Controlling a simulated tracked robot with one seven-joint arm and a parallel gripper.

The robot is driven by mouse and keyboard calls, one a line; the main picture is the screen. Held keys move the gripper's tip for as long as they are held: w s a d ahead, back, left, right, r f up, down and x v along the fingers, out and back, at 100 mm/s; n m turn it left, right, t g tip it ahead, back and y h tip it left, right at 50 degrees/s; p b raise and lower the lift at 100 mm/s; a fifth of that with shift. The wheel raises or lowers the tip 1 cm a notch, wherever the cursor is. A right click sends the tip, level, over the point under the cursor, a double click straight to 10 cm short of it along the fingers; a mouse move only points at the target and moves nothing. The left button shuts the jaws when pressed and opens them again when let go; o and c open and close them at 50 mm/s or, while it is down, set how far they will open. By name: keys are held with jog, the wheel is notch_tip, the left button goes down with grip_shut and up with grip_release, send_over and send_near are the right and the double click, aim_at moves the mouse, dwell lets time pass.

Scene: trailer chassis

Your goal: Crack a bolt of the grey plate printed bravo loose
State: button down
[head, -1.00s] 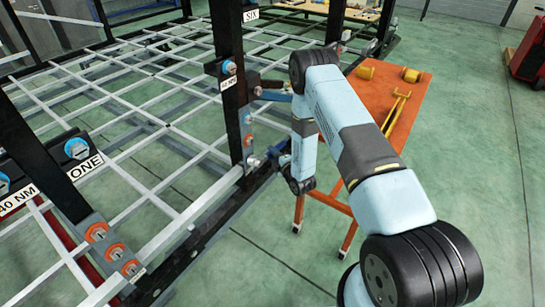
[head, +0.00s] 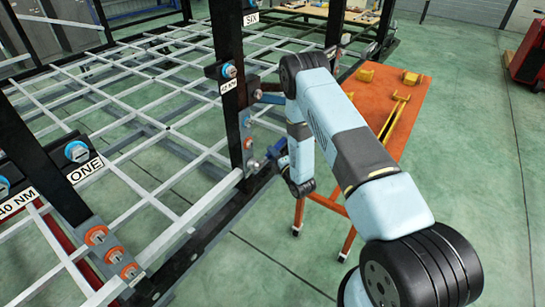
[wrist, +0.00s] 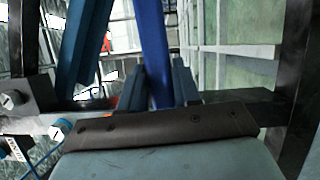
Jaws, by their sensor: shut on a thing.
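My gripper (wrist: 158,85) is shut on a long blue tool (wrist: 152,45), which runs upward between the fingers in the wrist view. In the head view the tool's blue part (head: 277,149) shows beside the middle black post, with my wrist just right of it. A grey plate (head: 247,128) with bolts sits low on that post. I cannot read the print bravo on any plate. A second grey plate (head: 112,252) with several orange-ringed bolts lies at the foot of the front left post. Whether the tool touches a bolt cannot be told.
A sign ONE (head: 87,171) stands at left. An orange table (head: 410,100) with yellow items stands behind my arm. Green floor is free at right and front.

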jog(key=shift+r, duration=0.2)
dwell(0.3)
jog(key=shift+a+r+n+y, duration=0.1)
jog(key=shift+r+n+y, duration=0.2)
jog(key=shift+r+n, duration=0.45)
jog(key=shift+s+f+n, duration=0.1)
jog(key=shift+n, duration=0.35)
jog(key=shift+s+a+r+n+t+y, duration=0.15)
jog(key=shift+r+n+t+y, duration=0.2)
jog(key=shift+r+n, duration=0.3)
jog(key=shift+d+f+m, duration=0.2)
jog(key=shift+f+m, duration=0.05)
jog(key=shift+f, duration=0.05)
jog(key=shift+s+d, duration=0.9)
jog(key=shift+d, duration=0.25)
jog(key=shift+s+d, duration=0.9)
jog(key=shift+d, duration=0.2)
jog(key=shift+s, duration=0.1)
